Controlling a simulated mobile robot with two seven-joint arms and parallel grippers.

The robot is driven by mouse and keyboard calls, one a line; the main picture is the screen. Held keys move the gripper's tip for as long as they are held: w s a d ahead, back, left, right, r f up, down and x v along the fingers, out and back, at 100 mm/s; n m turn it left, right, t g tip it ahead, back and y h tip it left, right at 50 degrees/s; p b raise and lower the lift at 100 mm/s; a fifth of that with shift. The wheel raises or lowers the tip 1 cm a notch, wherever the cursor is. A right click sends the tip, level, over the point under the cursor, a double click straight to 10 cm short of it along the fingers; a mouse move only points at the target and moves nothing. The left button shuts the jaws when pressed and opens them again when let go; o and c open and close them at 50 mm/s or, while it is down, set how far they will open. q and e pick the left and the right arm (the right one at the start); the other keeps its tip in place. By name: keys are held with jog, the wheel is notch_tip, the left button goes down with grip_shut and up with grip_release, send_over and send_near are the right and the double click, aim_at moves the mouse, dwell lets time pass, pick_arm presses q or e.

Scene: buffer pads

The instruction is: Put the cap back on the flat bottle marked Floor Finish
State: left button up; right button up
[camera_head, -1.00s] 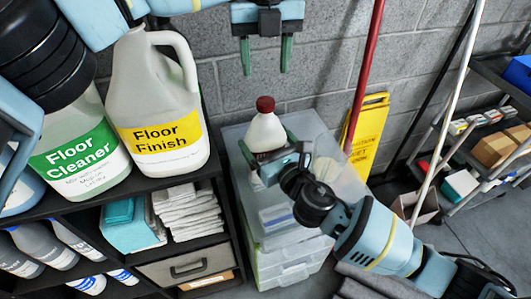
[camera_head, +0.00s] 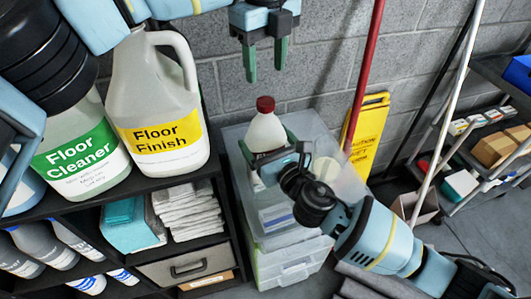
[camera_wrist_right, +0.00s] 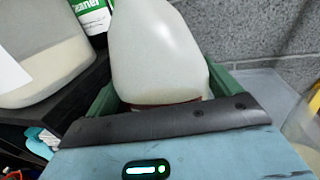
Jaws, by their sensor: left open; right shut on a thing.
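A small white bottle (camera_head: 266,134) with a dark red cap (camera_head: 265,104) on its top stands upright in my right gripper (camera_head: 267,152), above or on a clear plastic drawer unit. I cannot tell how firmly the cap sits. The right wrist view shows the bottle's white body (camera_wrist_right: 158,50) between green fingers, with a reddish band low down; no readable marking shows on it. My left gripper (camera_head: 265,74) is open and empty, pointing down a little above the cap and apart from it. A large jug (camera_head: 155,95) with a yellow Floor Finish label stands on the shelf to the left.
A Floor Cleaner jug (camera_head: 85,150) is beside the large jug on the black shelf (camera_head: 205,178). A red pole (camera_head: 362,85) and yellow floor sign (camera_head: 371,125) stand behind at right, against the grey wall.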

aim_at(266, 101)
pick_arm(q)
jog(key=shift+f, duration=3.8)
jog(key=shift+c, duration=0.4)
jog(key=c, duration=0.9)
jog(key=m, duration=0.4)
jog(key=shift+m, duration=0.4)
jog(key=m, duration=0.5)
jog(key=o, duration=1.1)
jog(key=shift+c, duration=0.2)
